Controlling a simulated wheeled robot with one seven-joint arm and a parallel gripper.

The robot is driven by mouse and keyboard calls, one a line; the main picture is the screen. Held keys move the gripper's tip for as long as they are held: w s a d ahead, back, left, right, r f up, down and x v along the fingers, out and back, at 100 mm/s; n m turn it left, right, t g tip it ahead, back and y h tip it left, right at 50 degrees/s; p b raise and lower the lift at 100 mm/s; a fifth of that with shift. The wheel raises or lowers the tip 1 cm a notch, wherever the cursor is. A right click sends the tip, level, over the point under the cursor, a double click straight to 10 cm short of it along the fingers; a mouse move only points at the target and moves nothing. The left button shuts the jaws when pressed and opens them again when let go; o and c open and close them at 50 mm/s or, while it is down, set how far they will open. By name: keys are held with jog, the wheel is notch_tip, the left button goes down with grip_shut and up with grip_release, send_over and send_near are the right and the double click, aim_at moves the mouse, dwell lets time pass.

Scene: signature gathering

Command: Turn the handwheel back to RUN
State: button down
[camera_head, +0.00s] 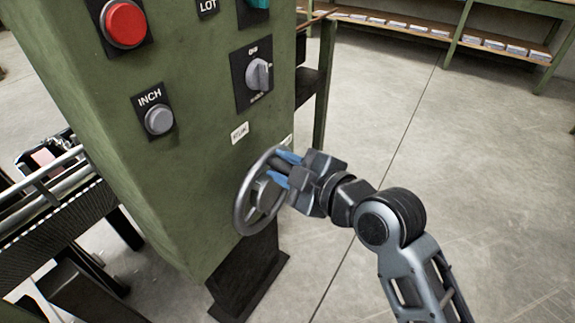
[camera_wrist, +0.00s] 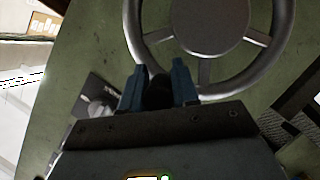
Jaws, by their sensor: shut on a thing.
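The grey metal handwheel (camera_head: 243,207) is mounted low on the green machine cabinet in the head view. It also shows in the wrist view (camera_wrist: 262,68), with its spokes and hub. My gripper (camera_head: 283,170) is at the upper right of the wheel, its blue fingertips at the rim. In the wrist view, the blue fingers of my gripper (camera_wrist: 158,88) stand on either side of a dark part at the wheel's rim, and the gripper is shut on it. A small white label (camera_head: 240,133) sits above the wheel; its lettering is hard to read. A second label beside my gripper is partly hidden.
The green cabinet (camera_head: 190,190) carries a red button (camera_head: 125,24), a grey INCH button (camera_head: 159,120) and a rotary selector (camera_head: 258,75) above the wheel. A railed conveyor (camera_head: 60,215) stands at left. Open concrete floor (camera_head: 460,150) lies to the right, with shelves behind.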

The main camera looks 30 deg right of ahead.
jog(key=shift+a+f, duration=0.1)
dwell(0.4)
jog(key=c, duration=0.9)
grip_release()
jog(key=shift+s, duration=0.1)
jog(key=v, duration=0.7)
jog(key=shift+s+p, duration=0.35)
jog(key=shift+p, duration=0.05)
